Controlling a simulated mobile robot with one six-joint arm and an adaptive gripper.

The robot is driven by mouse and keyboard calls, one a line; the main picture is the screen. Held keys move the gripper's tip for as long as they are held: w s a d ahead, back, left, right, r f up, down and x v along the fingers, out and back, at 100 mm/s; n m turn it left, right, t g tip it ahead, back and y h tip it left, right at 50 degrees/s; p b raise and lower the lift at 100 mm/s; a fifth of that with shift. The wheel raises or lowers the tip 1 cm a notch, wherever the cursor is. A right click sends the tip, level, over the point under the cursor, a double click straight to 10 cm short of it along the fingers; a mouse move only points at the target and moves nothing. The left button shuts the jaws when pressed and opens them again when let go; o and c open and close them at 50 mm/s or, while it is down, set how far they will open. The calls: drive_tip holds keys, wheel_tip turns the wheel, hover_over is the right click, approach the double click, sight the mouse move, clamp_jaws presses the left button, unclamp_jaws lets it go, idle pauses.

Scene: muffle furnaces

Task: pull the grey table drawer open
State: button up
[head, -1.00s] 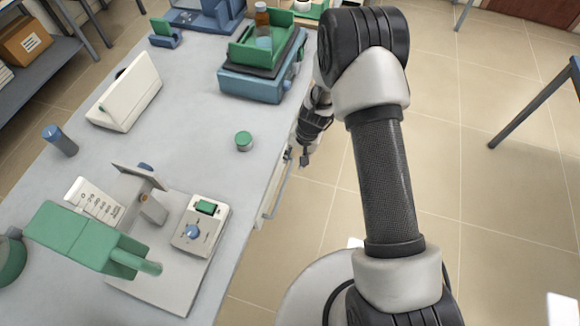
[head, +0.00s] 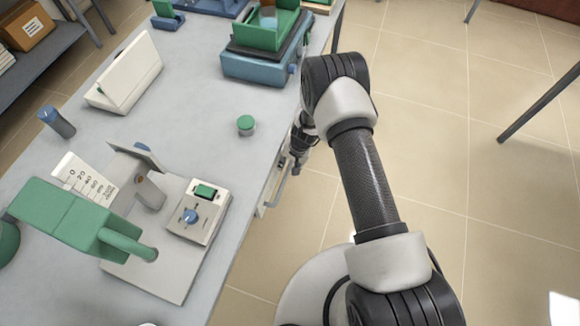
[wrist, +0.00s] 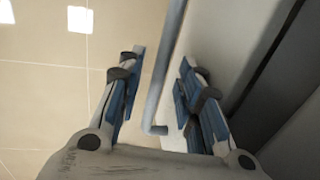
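The grey table drawer is under the right edge of the table; its front face (wrist: 225,35) fills the upper right of the wrist view. Its bar handle (wrist: 166,65) stands off the front and runs between my fingers. The handle (head: 278,188) also shows in the head view, just below the tabletop edge. My gripper (wrist: 160,85) is open, with one finger on each side of the bar and visible gaps on both sides. In the head view my gripper (head: 296,166) is small and partly dark at the table's side. How far the drawer stands out is hard to tell.
The tiled floor right of the table is mostly clear.

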drive_tip(key=shift+f, duration=0.2)
drive_tip(key=shift+c, duration=0.6)
clamp_jaws()
